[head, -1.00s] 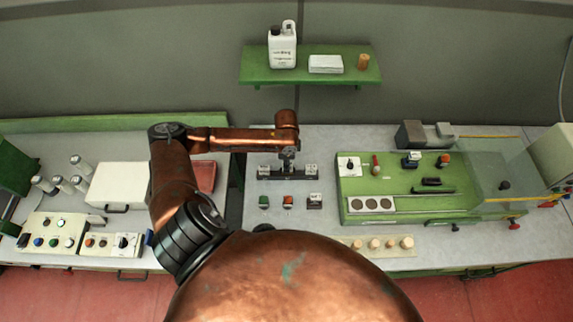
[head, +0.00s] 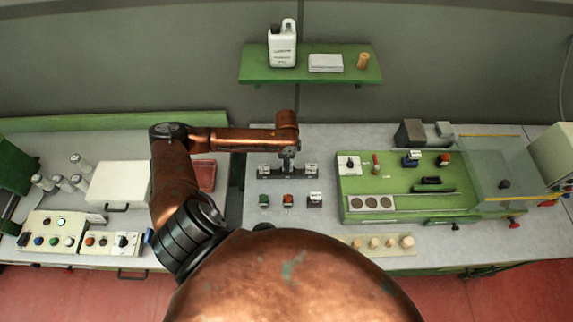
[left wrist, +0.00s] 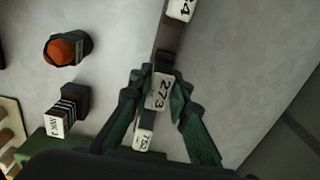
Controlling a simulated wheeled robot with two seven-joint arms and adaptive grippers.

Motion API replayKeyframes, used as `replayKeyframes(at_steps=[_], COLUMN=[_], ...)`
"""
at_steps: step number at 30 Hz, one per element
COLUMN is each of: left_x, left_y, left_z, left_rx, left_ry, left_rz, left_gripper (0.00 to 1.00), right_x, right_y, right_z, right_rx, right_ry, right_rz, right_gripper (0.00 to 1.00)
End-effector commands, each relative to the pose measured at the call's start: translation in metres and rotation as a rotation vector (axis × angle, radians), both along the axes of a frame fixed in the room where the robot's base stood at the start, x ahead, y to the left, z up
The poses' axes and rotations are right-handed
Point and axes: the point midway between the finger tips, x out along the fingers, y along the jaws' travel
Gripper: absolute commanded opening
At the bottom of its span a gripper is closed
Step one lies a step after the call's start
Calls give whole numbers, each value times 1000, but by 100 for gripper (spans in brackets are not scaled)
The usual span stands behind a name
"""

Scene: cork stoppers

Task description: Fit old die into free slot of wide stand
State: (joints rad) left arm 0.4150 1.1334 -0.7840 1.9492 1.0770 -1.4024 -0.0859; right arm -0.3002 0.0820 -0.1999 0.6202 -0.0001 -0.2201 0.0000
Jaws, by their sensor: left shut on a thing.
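The wide stand (head: 300,177) is a dark bar on the grey bench, with a white-labelled die at its left end (head: 264,170) and another at its right end (head: 311,169). My left gripper (head: 287,165) is over the middle of the stand, pointing down. In the left wrist view, the gripper (left wrist: 155,98) is shut on a die marked 273 (left wrist: 161,92), in line with the stand (left wrist: 168,45) between the two end dies. I cannot tell whether this die is seated or just above the slot. The gripper hides the middle slot. My right gripper is not in view.
In front of the stand are a green button (head: 264,201), a red button (head: 288,200) and a small dark block with a white label (head: 315,201). A green machine (head: 400,185) stands to the right. Cork stoppers (head: 390,243) lie at the front edge.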

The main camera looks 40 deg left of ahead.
Motion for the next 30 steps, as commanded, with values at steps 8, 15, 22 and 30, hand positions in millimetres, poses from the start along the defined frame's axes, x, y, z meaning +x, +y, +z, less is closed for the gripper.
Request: replayKeyframes(at_steps=[8, 15, 22, 30], left_x=[0, 0, 0, 0], left_y=[0, 0, 0, 0], left_z=[-4, -8, -11, -15], left_rx=[0, 0, -1, 0], left_ry=[0, 0, 1, 1], left_rz=[0, 0, 0, 0], left_gripper=[0, 0, 0, 0], right_x=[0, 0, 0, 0], right_y=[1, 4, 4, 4], right_z=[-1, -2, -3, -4], right_rx=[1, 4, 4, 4], right_ry=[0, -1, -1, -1], right_rz=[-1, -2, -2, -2], right_gripper=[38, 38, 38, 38])
